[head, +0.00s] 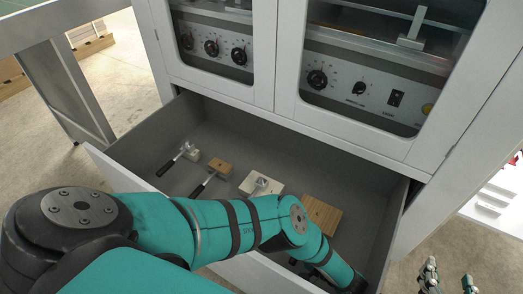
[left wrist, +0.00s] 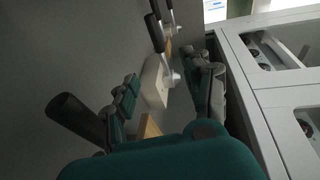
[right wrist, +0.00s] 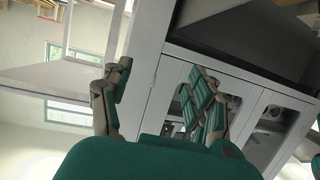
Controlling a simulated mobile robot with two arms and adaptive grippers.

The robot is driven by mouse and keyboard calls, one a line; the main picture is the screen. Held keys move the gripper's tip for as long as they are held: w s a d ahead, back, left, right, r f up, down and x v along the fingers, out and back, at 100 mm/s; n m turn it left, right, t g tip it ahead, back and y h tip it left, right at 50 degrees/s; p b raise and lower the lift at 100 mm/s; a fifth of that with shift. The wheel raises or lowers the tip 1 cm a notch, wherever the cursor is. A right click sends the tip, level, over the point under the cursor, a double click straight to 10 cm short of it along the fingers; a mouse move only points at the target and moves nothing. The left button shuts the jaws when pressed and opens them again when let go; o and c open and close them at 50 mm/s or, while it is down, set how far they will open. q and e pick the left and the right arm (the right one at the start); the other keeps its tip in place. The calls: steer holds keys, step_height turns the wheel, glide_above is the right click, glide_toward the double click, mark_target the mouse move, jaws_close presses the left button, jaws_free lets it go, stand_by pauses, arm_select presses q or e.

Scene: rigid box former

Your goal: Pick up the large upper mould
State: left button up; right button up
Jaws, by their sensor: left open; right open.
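In the head view a large wooden block (head: 322,213) lies in the open drawer, partly behind my left arm. A cream block (head: 262,185) with a metal fitting lies left of it. In the left wrist view my left gripper (left wrist: 170,75) is open and reaches into the drawer. The cream block (left wrist: 155,85) shows between its fingers, a wooden edge (left wrist: 150,126) nearer, and a dark cylinder (left wrist: 76,115) at left. My right gripper (head: 450,281) is open and empty, right of the drawer.
A smaller wooden block (head: 219,167) and a pale block (head: 191,154), both with dark handles, lie farther left in the drawer (head: 150,140). The cabinet (head: 285,90) with glass doors and dials stands above. The right wrist view shows the cabinet (right wrist: 178,65) close by.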

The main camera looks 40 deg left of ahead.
arm_select(q)
steer(key=x, duration=0.4)
steer(key=b+x, duration=0.1)
steer(key=x, duration=0.2)
steer(key=shift+f, duration=0.3)
steer(key=b+x, duration=0.1)
steer(key=x, duration=0.3)
steer(key=shift+w+a+f, duration=0.1)
steer(key=shift+a, duration=0.25)
steer(key=shift+a+b, duration=0.3)
steer(key=shift+a, duration=0.2)
steer(key=b+x, duration=0.2)
steer(key=x, duration=0.2)
steer(key=shift+w+a+f, duration=0.1)
steer(key=shift+w+a, duration=0.05)
steer(key=shift+a, duration=0.15)
arm_select(e)
steer(key=s+r+t+y, duration=0.2)
steer(key=r+t, duration=0.4)
steer(key=r, duration=0.3)
steer(key=s+a+r+t+y, duration=0.1)
steer(key=s+r+t+y, duration=0.1)
steer(key=r+t, duration=0.4)
step_height(320, 180, up, 3)
steer(key=shift+s+a+y, duration=0.2)
steer(key=shift+s+y, duration=0.05)
steer(key=shift+y, duration=0.05)
arm_select(q)
steer(key=shift+c, duration=0.2)
jaws_close()
